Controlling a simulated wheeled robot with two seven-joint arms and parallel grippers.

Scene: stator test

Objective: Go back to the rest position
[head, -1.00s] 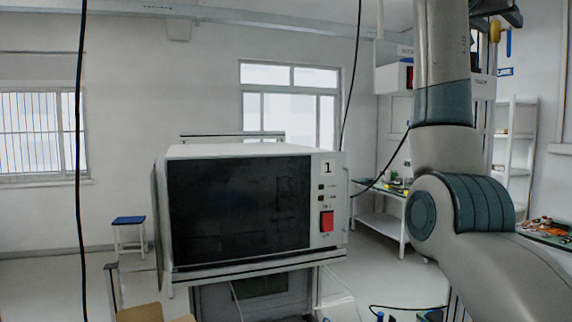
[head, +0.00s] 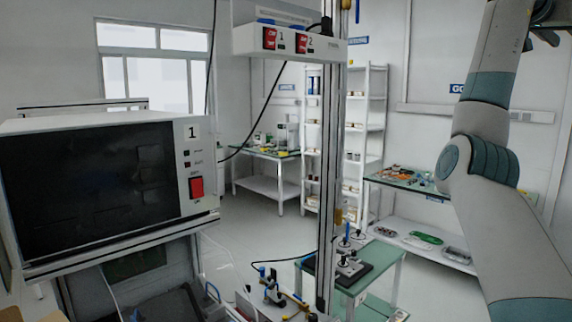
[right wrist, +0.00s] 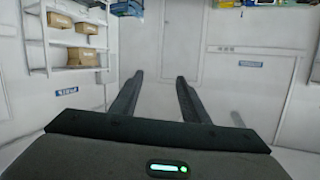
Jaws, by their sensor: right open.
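My right gripper (right wrist: 157,95) shows in the right wrist view with its two dark fingers apart and nothing between them. My left gripper is in neither current view. The tester marked 1 (head: 95,185), a white box with a dark front and a red switch (head: 196,188), stands at the left of the head view. My right arm is well apart from it.
A metal post carries a box with two red switches (head: 290,42). A green-topped stand (head: 385,262) is at its foot. A table with parts (head: 400,180) stands at the right, with white shelves (head: 360,120) behind. Open floor (head: 260,215) lies between. A cable hangs near the tester.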

